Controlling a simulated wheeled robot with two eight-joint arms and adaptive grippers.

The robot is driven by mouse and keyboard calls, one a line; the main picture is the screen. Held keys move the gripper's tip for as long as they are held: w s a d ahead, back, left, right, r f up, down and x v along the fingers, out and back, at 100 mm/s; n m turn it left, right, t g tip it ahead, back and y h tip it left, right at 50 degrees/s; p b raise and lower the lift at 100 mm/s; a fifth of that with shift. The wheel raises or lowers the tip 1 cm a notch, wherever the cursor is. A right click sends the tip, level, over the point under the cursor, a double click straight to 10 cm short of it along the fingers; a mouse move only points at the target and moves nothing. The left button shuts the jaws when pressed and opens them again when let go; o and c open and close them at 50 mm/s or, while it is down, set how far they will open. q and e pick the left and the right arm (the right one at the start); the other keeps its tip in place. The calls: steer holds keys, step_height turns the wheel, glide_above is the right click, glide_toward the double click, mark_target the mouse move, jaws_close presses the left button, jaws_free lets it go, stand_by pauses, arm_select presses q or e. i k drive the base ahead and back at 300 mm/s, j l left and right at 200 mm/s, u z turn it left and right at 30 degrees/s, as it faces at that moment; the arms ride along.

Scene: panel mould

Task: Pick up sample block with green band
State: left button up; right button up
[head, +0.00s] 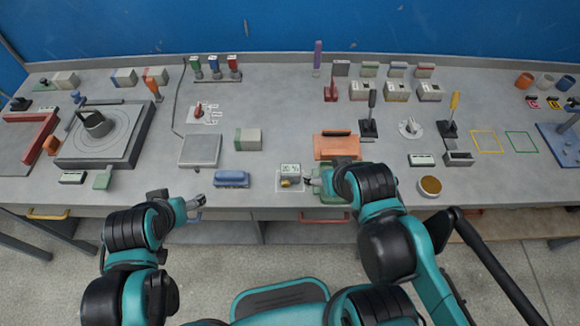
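A grey block with a green part (248,139) stands on the middle of the bench, right of a flat grey plate. Similar small blocks stand at the back left: a pale one (66,79), a blue-banded one (124,77) and an orange-banded one (156,75). My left gripper (197,202) is at the front edge of the bench, below and left of the green-banded block and apart from it. The finger gaps of both grippers are too small to make out.
A blue eraser-like block (232,179) lies near the front edge. The white device (290,171) stands inside a white outline. The grey plate (200,151) and an orange tray (336,146) flank the green-banded block. Levers (370,118) rise further right.

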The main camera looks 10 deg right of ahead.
mark_target(245, 140)
steer(key=i+l+z, duration=0.15)
steer(key=z, duration=0.3)
steer(key=i+z, duration=0.15)
steer(key=z, duration=0.25)
